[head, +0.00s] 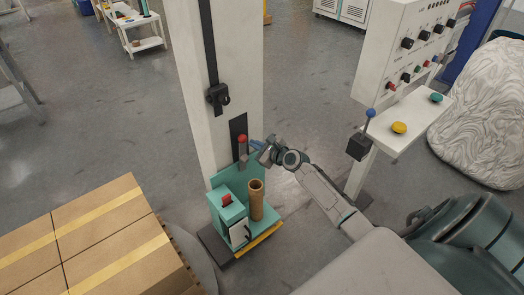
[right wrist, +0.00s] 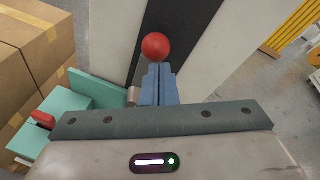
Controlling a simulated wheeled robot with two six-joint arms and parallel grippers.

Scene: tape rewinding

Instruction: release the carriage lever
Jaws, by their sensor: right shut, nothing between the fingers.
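The carriage lever with a red ball knob (head: 243,139) stands at a black slot on the front of the white column. The red knob also shows in the right wrist view (right wrist: 156,46), just beyond my fingertips. My right gripper (head: 254,144) is shut and empty, right beside the lever, just below the knob. In the right wrist view its blue fingers (right wrist: 158,84) are together and overlap the lever's shaft, so I cannot tell whether they touch it. My left gripper is not in view.
Below the lever is a teal carriage (head: 228,214) with a brown tube (head: 256,200) upright on it. Stacked cartons (head: 95,240) stand at the left. A control panel with a blue-knobbed joystick (head: 370,113) stands at the right. Open grey floor lies around the column.

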